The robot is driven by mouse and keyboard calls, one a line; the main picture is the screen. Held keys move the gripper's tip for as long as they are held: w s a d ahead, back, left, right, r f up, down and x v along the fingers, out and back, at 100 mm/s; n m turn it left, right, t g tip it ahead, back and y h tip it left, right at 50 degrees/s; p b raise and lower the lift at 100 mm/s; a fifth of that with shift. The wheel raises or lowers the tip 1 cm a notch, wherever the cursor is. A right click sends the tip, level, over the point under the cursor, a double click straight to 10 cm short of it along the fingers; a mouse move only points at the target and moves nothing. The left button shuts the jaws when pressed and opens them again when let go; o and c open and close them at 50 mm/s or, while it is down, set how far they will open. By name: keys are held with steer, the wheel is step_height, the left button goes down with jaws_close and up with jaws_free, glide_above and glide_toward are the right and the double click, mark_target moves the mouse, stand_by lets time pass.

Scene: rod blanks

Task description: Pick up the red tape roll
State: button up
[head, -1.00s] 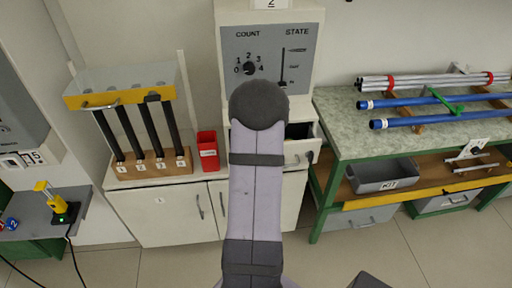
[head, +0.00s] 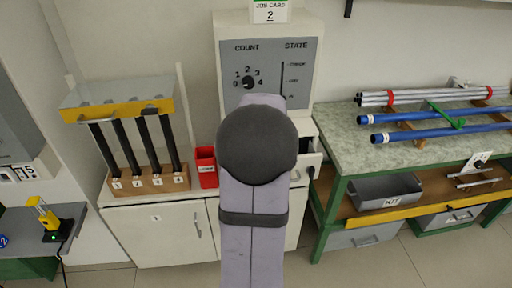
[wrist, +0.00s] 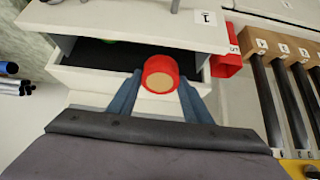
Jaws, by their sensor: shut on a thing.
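The red tape roll (wrist: 159,66) is in the wrist view, a short red cylinder with a tan round face toward the camera. My gripper (wrist: 160,82) is shut on it, with one blue-grey finger on each side. The roll overlaps the front of an open white drawer (wrist: 85,82) in the picture; how high it is above the drawer I cannot tell. In the head view my own arm hides the roll and the gripper.
A red bin (head: 206,167) stands beside the wooden rack (head: 150,181) of black rods on the left counter. The green-framed bench (head: 345,160) with blue and silver rods is at the right.

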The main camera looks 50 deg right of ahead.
steer(key=r, duration=0.2)
steer(key=shift+s+a+r, duration=0.2)
steer(key=shift+s+r, duration=0.05)
steer(key=shift+r, duration=0.15)
steer(key=shift+s+a+f+b, duration=0.6)
steer(key=shift+s+a, duration=0.05)
steer(key=shift+a, duration=0.05)
steer(key=s+a+r+g+y+p, duration=0.2)
steer(key=s+a+p, duration=0.1)
steer(key=s+a, duration=1)
steer(key=shift+a+r, duration=0.15)
steer(key=shift+a, duration=0.25)
steer(key=shift+r, duration=0.1)
